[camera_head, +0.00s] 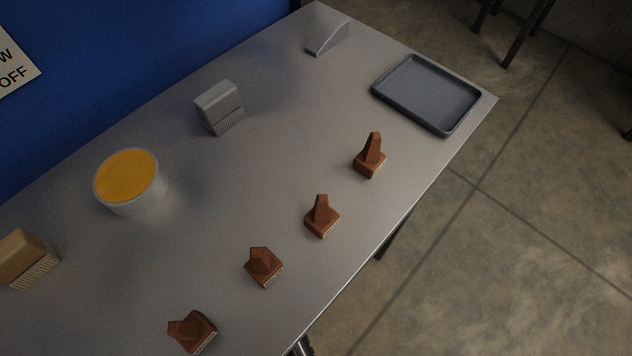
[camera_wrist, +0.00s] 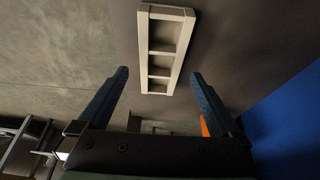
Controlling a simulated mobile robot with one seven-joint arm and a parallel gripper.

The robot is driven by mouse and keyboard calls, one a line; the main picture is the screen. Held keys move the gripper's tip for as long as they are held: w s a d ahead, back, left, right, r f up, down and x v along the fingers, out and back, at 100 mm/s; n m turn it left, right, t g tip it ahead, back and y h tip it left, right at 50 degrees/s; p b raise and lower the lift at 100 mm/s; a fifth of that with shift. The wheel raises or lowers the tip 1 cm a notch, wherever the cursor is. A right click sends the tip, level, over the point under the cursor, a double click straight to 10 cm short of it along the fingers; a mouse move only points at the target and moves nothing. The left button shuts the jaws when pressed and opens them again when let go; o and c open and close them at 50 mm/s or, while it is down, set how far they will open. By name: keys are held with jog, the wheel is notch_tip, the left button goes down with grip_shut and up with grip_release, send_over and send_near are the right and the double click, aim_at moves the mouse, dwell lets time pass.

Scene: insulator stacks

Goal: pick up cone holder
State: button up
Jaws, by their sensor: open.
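Several brown pieces stand in a slanting row along the table's near edge in the head view, each a squarish base with a cone-like top. The far one (camera_head: 370,156) and the one before it (camera_head: 321,217) have upright, tapering tops. The third (camera_head: 263,266) has a short, slumped top, and the nearest (camera_head: 194,331) has a top bent over to the left. They look like cone holders; I cannot tell which one the task names.
The table (camera_head: 230,185) also bears a grey tray (camera_head: 440,126), a grey wedge (camera_head: 328,40), a grey ribbed block (camera_head: 220,107), a tan ribbed block (camera_head: 26,259) and a yellow-topped tub (camera_head: 129,181). A blue panel (camera_head: 150,40) lines the back. The wrist view shows a pale slotted frame (camera_wrist: 161,48).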

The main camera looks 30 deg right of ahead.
jog(key=b+x, duration=0.1)
jog(key=x, duration=0.2)
jog(key=shift+f, duration=0.25)
jog(key=shift+c, duration=0.2)
jog(key=c, duration=1.4)
jog(key=shift+o, duration=0.2)
jog(key=shift+r, duration=0.15)
jog(key=shift+r+p, duration=0.4)
jog(key=shift+r, duration=0.1)
jog(key=r+p, duration=0.1)
jog(key=r, duration=0.1)
jog(key=shift+s+d+r+p, duration=0.2)
jog(key=shift+s+r+p, duration=0.15)
jog(key=shift+p, duration=0.05)
jog(key=s+d+p, duration=0.2)
jog(key=s+d, duration=0.1)
jog(key=s, duration=0.5)
jog(key=s+d+p, duration=0.2)
jog(key=s, duration=0.6)
jog(key=shift+d+f, duration=0.2)
jog(key=shift+d, duration=0.2)
